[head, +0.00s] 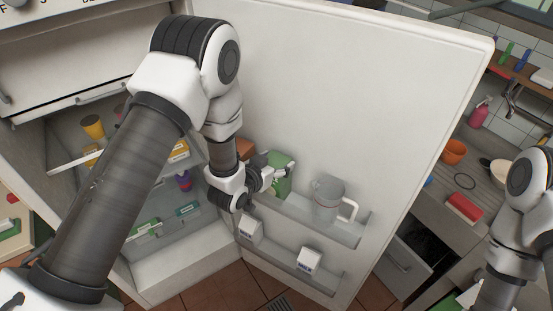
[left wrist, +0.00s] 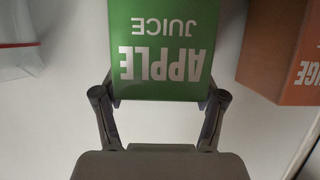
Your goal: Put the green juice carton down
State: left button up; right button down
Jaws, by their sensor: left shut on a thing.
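The green apple juice carton (head: 284,182) is at the upper shelf of the open fridge door, left of a clear pitcher. My left gripper (head: 277,174) is shut on it, and my arm and gripper hide part of it. In the left wrist view the carton (left wrist: 160,45) shows its label upside down, with one finger of my left gripper (left wrist: 161,98) at each side. I cannot tell whether its base rests on the door shelf (head: 295,208). My right arm shows at the right edge, but its gripper is not visible.
An orange carton (left wrist: 285,50) stands close beside the green one. The pitcher (head: 327,203) is on the same door shelf. Two milk cartons, one (head: 250,229) left and one (head: 309,261) right, stand on the lower door shelf. The fridge door (head: 400,90) stands wide open.

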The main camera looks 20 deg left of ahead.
pick_arm(q)
jog(key=shift+s+a+r, duration=0.15)
jog(key=shift+s+a, duration=0.1)
jog(key=shift+s, duration=0.05)
jog(key=shift+b, duration=0.3)
jog(key=o, duration=1.7)
jog(key=shift+f, duration=0.2)
jog(key=shift+c, duration=0.2)
jog(key=shift+o, duration=0.8)
jog(key=shift+w+d, duration=0.15)
